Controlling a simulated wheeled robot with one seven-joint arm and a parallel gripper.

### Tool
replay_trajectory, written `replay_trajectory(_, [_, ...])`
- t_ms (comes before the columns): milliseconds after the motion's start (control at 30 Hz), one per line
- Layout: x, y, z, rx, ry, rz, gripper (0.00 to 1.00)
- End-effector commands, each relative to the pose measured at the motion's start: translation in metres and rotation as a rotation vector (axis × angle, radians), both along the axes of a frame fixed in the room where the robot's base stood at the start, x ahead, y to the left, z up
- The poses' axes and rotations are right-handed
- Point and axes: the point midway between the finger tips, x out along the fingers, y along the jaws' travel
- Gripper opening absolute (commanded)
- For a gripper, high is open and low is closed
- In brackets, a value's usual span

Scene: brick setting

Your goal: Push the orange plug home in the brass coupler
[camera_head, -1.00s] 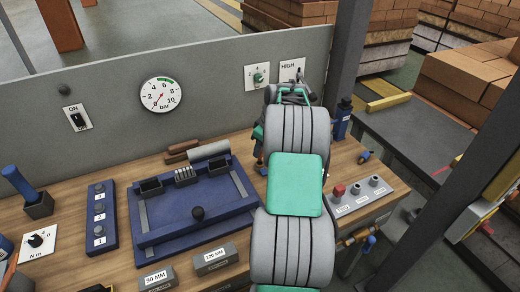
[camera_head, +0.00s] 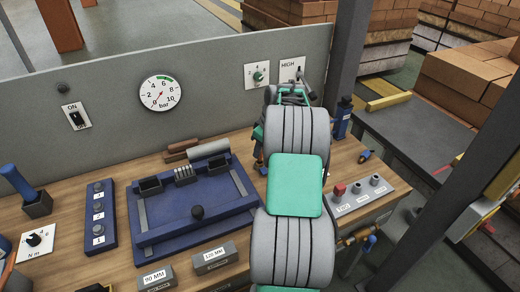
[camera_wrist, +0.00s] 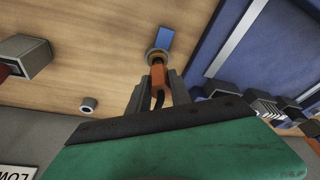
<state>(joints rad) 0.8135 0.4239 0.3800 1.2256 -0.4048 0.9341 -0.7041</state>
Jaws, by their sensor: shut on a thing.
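The orange plug (camera_wrist: 158,78) is between the two grey fingers of my gripper (camera_wrist: 159,88) in the wrist view, with a dark cable trailing back from it. My gripper is shut on the plug. The plug's front end is at the round brass coupler (camera_wrist: 157,55), in line with it. I cannot tell how deep it sits, or whether a gap is left. In the head view my arm hides the plug and my fingers.
A blue fixture board (camera_head: 205,220) lies on the wooden bench left of my arm. A grey block with a red button (camera_head: 340,192) stands at right. The back panel carries a pressure gauge (camera_head: 160,93). A dark post (camera_head: 348,60) rises at the right.

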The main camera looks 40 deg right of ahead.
Motion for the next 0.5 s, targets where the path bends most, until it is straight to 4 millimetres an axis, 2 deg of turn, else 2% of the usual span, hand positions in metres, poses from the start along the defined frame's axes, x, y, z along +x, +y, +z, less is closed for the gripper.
replay_trajectory(500, [0.000,0.000,-0.017,0.000,0.000,0.000,0.00])
